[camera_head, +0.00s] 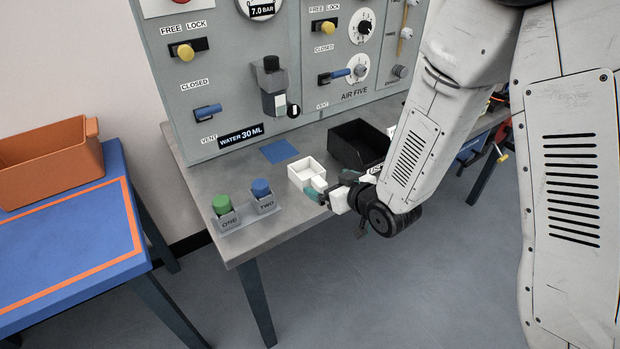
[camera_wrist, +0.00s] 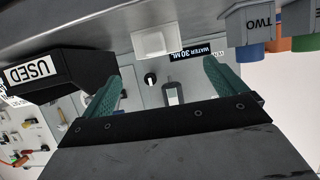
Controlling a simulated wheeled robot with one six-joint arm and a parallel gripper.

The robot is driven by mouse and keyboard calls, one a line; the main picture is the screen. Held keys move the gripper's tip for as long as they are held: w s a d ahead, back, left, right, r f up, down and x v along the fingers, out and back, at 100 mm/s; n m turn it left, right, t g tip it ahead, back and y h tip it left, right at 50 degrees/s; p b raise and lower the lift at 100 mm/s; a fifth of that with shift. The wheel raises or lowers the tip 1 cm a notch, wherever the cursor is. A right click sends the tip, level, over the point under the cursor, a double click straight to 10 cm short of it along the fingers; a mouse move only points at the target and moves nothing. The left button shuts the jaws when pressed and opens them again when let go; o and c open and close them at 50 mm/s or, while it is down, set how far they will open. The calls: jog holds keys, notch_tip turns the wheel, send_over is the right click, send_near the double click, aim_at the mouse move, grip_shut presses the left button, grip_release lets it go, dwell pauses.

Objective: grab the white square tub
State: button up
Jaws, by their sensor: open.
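The white square tub (camera_head: 298,180) sits upright and open-topped on the grey workbench, near its front edge. My gripper (camera_head: 325,186) is at the tub's front right, with its teal fingers pointing towards it. In the wrist view, which appears upside down, the tub (camera_wrist: 155,42) lies beyond the fingertips, in line with the gap between the two open fingers (camera_wrist: 163,70). Nothing is between the fingers. In the head view a finger overlaps the tub's near right corner; I cannot tell whether they touch.
A black bin (camera_head: 352,145), marked USED in the wrist view (camera_wrist: 65,75), stands right of the tub. Holders with a green-capped (camera_head: 222,205) and a blue-capped bottle (camera_head: 262,190) stand left. A blue square (camera_head: 279,151) lies behind. The control panel (camera_head: 215,75) rises at the back.

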aim_at(315, 176)
jog(key=x, duration=0.7)
jog(key=shift+w+a+r, duration=0.1)
jog(key=shift+w+a, duration=0.1)
jog(key=shift+w, duration=0.25)
jog(key=c, duration=1.1)
